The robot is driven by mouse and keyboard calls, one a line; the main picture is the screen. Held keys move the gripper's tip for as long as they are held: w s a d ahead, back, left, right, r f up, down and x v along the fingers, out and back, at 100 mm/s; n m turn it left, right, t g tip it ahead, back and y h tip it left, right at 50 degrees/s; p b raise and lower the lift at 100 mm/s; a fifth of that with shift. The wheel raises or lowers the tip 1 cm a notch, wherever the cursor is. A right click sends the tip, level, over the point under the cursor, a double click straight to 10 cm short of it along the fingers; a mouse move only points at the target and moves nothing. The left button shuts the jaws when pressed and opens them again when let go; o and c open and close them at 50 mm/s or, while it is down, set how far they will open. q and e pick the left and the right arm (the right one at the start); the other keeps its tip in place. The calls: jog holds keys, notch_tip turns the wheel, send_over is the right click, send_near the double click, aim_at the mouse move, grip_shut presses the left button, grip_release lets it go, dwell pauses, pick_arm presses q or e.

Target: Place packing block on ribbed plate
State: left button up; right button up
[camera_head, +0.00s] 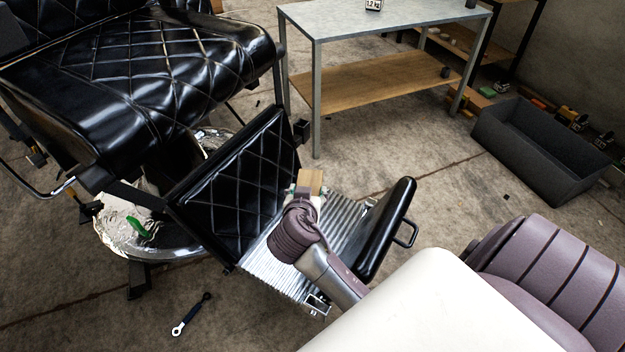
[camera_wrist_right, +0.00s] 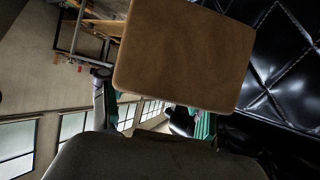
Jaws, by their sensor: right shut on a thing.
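The packing block (camera_head: 311,180) is a light brown wooden block. My right gripper (camera_head: 305,192) is shut on it above the far part of the ribbed plate, near the padded leg rest. In the right wrist view the block (camera_wrist_right: 185,55) fills the upper middle, between the green-padded fingers of my right gripper (camera_wrist_right: 157,115). The ribbed plate (camera_head: 345,217) is the silvery grooved footrest of the barber chair. My right forearm hides part of it. I cannot tell whether the block touches the plate. My left gripper is in neither view.
The black quilted leg rest (camera_head: 235,185) borders the plate on the left, and a black padded bar (camera_head: 387,228) borders it on the right. A metal-framed table (camera_head: 385,20) stands behind. A grey bin (camera_head: 540,150) and a wrench (camera_head: 190,315) are on the floor.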

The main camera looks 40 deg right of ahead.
jog(key=w+f+m+g+h+b, duration=0.1)
jog(key=f+b, duration=0.1)
jog(key=f, duration=0.2)
jog(key=w+f+m+g+h+b, duration=0.1)
jog(key=w+f+m+b, duration=0.1)
jog(key=f+b, duration=0.1)
jog(key=w+f+m+g+h+b, duration=0.1)
jog(key=f+g+b, duration=0.1)
jog(key=f, duration=0.4)
jog(key=shift+w+d+f+m+b, duration=0.1)
jog(key=shift+w+d+m+b, duration=0.15)
jog(key=shift+m+b, duration=0.25)
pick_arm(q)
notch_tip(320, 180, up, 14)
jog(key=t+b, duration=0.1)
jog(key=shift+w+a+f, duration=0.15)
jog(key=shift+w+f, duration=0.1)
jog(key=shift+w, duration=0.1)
pick_arm(e)
jog(key=shift+a+f, duration=0.1)
jog(key=shift+f, duration=2.05)
jog(key=shift+f, duration=0.1)
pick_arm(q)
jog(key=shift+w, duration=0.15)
pick_arm(e)
jog(key=o, duration=1.3)
